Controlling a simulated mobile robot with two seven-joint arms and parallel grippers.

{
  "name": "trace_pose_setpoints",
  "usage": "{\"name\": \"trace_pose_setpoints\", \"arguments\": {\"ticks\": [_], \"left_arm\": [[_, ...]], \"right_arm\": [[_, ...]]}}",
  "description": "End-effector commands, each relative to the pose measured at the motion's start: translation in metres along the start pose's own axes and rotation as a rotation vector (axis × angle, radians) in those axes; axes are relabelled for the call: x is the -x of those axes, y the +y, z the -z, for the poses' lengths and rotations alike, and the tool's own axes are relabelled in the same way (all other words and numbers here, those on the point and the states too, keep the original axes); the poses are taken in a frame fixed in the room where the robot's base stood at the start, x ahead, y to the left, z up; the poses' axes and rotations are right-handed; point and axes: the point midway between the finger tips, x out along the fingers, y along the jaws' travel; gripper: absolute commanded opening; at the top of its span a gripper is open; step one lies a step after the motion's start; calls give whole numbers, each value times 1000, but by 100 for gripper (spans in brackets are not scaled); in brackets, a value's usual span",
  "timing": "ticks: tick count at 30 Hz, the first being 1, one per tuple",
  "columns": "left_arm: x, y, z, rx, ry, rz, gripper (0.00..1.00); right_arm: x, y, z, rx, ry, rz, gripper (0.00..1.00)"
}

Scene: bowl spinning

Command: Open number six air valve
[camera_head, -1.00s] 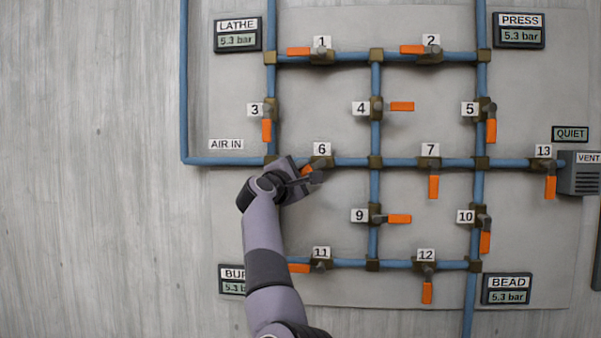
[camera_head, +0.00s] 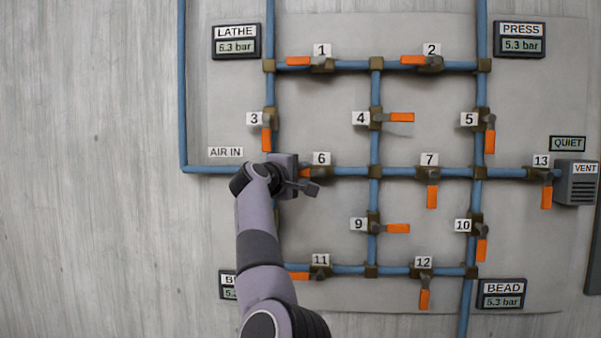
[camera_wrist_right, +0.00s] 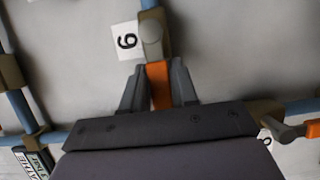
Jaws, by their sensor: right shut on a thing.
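The number six valve (camera_head: 322,173) sits on the blue horizontal pipe, with its white "6" label just above. Its orange handle (camera_head: 305,172) points left, along the pipe, and is partly hidden by my right gripper (camera_head: 304,180). In the right wrist view, the orange handle (camera_wrist_right: 159,85) lies between the two grey fingers of my right gripper (camera_wrist_right: 158,82), which is shut on it. The handle there runs in line with the pipe. The label "6" (camera_wrist_right: 127,41) shows sideways beside it. My left gripper is not in view.
Valve 3's handle (camera_head: 267,139) hangs just above my right gripper, and valve 11's handle (camera_head: 299,276) is below. Valve 7's handle (camera_head: 432,196) hangs down to the right. My right arm partly covers the lower-left gauge (camera_head: 227,285). The bare wall at left is clear.

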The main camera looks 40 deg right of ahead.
Motion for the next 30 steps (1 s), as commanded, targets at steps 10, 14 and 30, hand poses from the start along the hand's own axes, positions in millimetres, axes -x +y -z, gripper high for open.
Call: {"name": "trace_pose_setpoints", "arguments": {"ticks": [10, 14, 30], "left_arm": [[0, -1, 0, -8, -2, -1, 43], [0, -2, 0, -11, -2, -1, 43], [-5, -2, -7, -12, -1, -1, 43]], "right_arm": [[0, 4, -1, -16, 3, -5, 48], [0, 3, -1, -12, 2, -3, 49], [42, 0, 0, -11, 3, -2, 49]]}}
